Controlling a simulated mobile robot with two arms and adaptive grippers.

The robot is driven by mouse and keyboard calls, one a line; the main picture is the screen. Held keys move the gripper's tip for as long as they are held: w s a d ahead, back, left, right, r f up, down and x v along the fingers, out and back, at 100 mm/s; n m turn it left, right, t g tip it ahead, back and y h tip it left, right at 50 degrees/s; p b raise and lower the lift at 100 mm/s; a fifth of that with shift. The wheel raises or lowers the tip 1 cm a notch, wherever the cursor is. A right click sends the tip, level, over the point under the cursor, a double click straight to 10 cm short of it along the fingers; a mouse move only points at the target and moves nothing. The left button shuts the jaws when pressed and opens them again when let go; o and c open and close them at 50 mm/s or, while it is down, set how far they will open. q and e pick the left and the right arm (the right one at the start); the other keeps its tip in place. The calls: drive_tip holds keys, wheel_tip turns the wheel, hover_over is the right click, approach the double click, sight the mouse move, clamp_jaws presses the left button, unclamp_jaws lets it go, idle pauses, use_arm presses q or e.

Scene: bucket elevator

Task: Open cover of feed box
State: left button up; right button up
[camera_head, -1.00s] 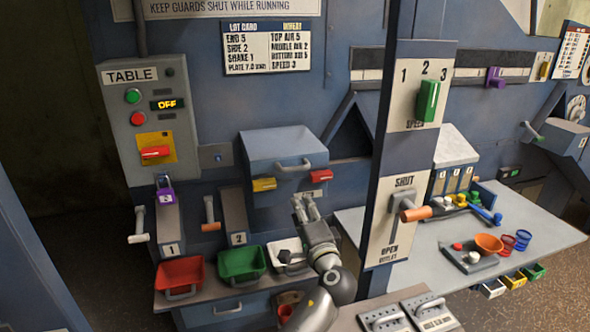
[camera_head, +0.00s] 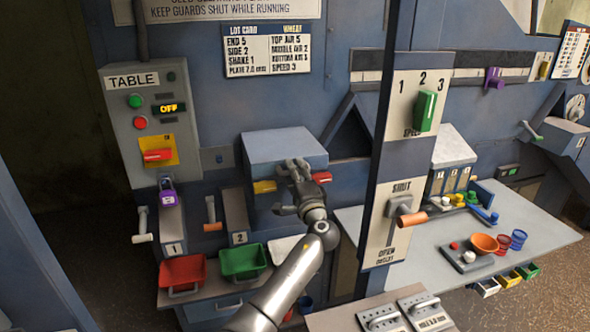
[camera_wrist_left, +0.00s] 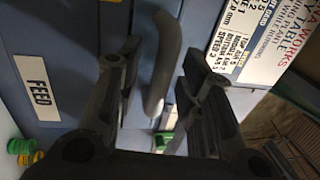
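The feed box (camera_head: 285,150) is a blue-grey box on the machine's front, with its cover shut. Its grey handle, clear in the left wrist view (camera_wrist_left: 164,65), is mostly hidden behind my gripper in the head view. A FEED label (camera_wrist_left: 36,86) shows beside it. A yellow latch (camera_head: 264,186) and a red latch (camera_head: 322,177) sit on the box's front. My left gripper (camera_head: 289,186) is open in front of the box. In the wrist view the handle appears between its two fingers; contact cannot be told. My right gripper is not in view.
Below are a red bin (camera_head: 182,270), a green bin (camera_head: 243,261) and a white bin (camera_head: 286,248) partly behind my arm. A post with a SHUT/OPEN lever (camera_head: 412,217) stands to the right. The TABLE control panel (camera_head: 152,120) is at left.

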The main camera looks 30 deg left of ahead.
use_arm(q)
clamp_jaws()
idle(0.3)
